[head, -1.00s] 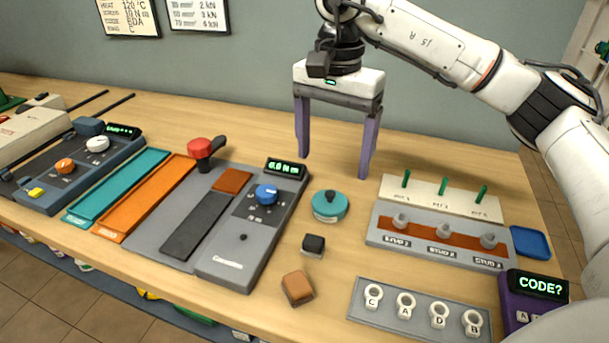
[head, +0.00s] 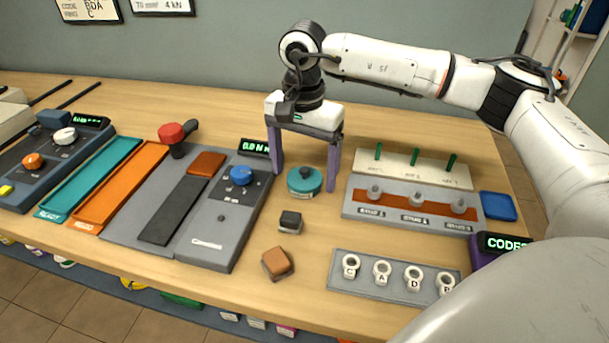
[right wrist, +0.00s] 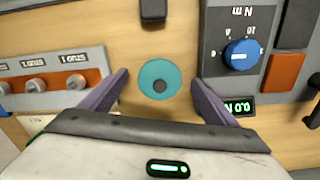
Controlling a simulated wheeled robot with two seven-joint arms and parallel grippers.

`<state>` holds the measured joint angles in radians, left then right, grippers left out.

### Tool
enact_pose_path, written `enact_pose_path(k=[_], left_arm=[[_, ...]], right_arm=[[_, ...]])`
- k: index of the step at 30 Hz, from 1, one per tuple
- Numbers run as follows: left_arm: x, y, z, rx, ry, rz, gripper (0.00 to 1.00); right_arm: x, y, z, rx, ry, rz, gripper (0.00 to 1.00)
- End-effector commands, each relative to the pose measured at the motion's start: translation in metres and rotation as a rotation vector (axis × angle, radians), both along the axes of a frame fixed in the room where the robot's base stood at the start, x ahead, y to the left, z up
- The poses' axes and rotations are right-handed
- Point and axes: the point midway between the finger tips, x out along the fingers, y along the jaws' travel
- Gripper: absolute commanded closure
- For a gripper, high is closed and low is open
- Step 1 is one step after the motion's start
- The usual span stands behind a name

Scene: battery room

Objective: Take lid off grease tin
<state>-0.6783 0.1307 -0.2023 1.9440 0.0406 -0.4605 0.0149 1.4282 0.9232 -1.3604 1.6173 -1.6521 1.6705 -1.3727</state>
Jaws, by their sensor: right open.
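The grease tin is a small round tin with a teal lid (head: 305,180) and a dark knob on top; it stands on the bench right of the grey torque device. The lid also shows in the right wrist view (right wrist: 160,79), seen from above, and sits on the tin. My right gripper (head: 305,178) is open, pointing down, with its purple fingers on either side of the tin in the picture. In the right wrist view the fingertips (right wrist: 160,76) flank the lid with gaps on both sides. Nothing is held. My left gripper is not in view.
A grey device with a blue dial (head: 241,176) stands just left of the tin. A stud block (head: 410,209) stands to the right. A small black block (head: 290,222) and a brown block (head: 277,263) lie in front, with a plate of lettered rings (head: 340,284).

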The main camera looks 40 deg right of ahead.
Motion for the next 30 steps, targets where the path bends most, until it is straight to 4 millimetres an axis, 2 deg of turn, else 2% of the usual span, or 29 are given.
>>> enact_pose_path(k=[3, 9, 11, 19, 22, 26, 30], left_arm=[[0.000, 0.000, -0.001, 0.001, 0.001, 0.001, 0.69], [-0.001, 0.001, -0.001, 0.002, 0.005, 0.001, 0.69], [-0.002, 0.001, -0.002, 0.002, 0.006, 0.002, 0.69], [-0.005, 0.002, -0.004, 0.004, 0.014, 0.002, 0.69], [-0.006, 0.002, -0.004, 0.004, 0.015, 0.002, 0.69], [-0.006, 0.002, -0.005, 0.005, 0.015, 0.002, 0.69], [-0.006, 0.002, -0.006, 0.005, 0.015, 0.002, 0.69]], right_arm=[[0.000, 0.000, 0.000, 0.000, 0.000, 0.000, 0.20], [0.000, 0.000, 0.000, 0.000, 0.000, 0.000, 0.54], [0.000, 0.000, 0.000, 0.000, 0.000, 0.000, 0.61], [0.000, 0.000, 0.001, 0.000, 0.000, -0.001, 0.61], [0.001, 0.000, 0.007, 0.000, -0.002, -0.001, 0.61], [0.001, 0.000, 0.027, 0.001, -0.005, -0.001, 0.61], [0.001, 0.000, 0.057, 0.001, -0.005, 0.000, 0.61]])
